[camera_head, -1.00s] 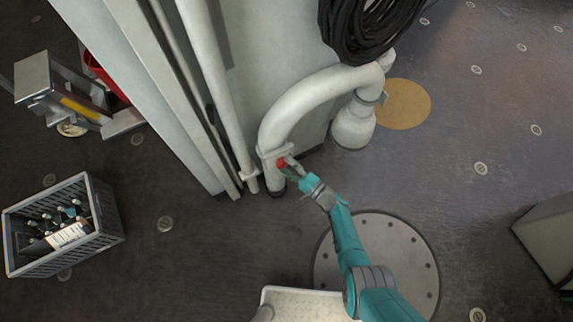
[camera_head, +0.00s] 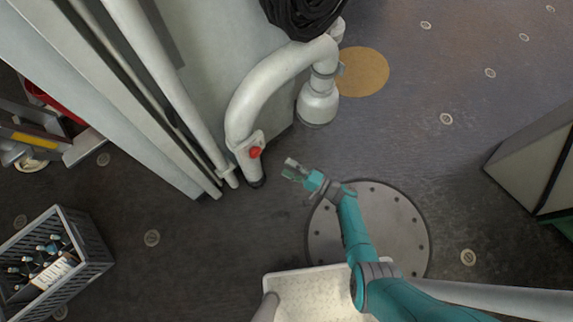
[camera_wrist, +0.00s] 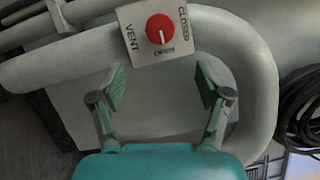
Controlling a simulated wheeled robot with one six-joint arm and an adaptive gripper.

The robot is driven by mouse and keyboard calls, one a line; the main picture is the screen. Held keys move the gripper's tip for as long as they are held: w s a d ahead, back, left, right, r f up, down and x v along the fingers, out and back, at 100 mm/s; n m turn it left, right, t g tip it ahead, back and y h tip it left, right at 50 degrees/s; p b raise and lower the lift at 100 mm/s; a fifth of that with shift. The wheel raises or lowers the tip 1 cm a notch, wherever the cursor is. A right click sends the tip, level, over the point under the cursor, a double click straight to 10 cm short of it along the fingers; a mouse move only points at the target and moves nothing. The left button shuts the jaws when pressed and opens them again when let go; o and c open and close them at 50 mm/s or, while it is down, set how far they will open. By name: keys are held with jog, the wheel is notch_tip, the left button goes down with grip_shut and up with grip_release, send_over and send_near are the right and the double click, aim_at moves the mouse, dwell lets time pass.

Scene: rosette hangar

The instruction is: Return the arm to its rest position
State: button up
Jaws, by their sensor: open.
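My teal arm reaches up from the lower right in the head view. My gripper (camera_head: 294,170) is open and empty, to the right of the pipe and apart from it. In the wrist view its two fingers (camera_wrist: 160,88) stand wide apart with nothing between them. A red knob (camera_head: 254,152) sits on the lower end of a curved white pipe (camera_head: 262,82). In the wrist view the red knob (camera_wrist: 160,29) is on a white plate marked VENT, CLOSED and a third, partly hidden word. The knob is beyond the fingertips, not touched.
A grey crate (camera_head: 92,262) of bottles stands at lower left. A black cable coil (camera_head: 303,14) hangs at the top. A grey box (camera_head: 535,160) stands at the right. A round floor plate (camera_head: 405,225) lies below my arm. Open floor lies to the upper right.

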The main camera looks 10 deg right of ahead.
dwell(0.4)
jog(key=s+f+n+g+h, duration=0.1)
jog(key=s+f+g+h, duration=0.3)
jog(key=s, duration=0.6)
jog(key=s+f+n+h, duration=0.1)
jog(key=s+f+h, duration=0.3)
jog(key=s, duration=0.5)
jog(key=s+d+n+h, duration=0.1)
jog(key=s+d+h, duration=0.1)
jog(key=s+d, duration=0.35)
jog(key=s+d+r+n+t+h, duration=0.1)
jog(key=s+d+r+t+h, duration=0.2)
jog(key=r, duration=0.5)
jog(key=s+d+r+n+h, duration=0.1)
jog(key=s+d+r+h, duration=0.1)
jog(key=s+r, duration=0.4)
notch_tip(320, 180, up, 28)
jog(key=d+n+t, duration=0.2)
jog(key=n+t, duration=0.2)
jog(key=t, duration=0.1)
jog(key=shift+d+f+h, duration=0.15)
jog(key=shift+d+h, duration=0.05)
jog(key=shift+h, duration=0.2)
